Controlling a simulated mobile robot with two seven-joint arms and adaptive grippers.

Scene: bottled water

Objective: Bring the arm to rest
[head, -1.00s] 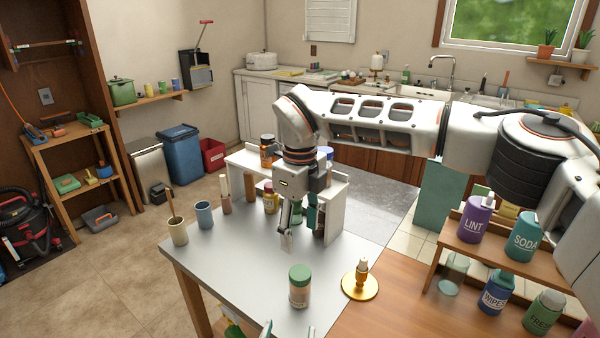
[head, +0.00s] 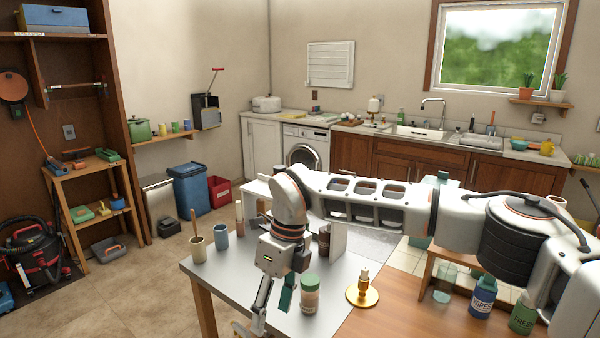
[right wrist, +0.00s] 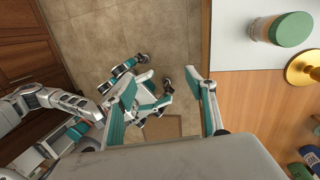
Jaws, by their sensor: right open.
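My right arm reaches in from the right in the head view, bent down at the wrist. My right gripper (head: 274,303) is open and empty, its fingers pointing down near the front edge of the grey-topped table (head: 217,267). In the right wrist view the two fingers of my right gripper (right wrist: 163,105) stand apart with floor and parts of my own body behind them. The green-lidded jar (head: 310,294) stands just right of the gripper in the head view; it also shows in the right wrist view (right wrist: 283,30). My left gripper cannot be made out.
A gold candle holder (head: 362,290) stands right of the jar. A beige cup (head: 198,250) and a blue cup (head: 221,237) stand at the table's left. A blue bottle (head: 482,297) and a green bottle (head: 523,315) are at right.

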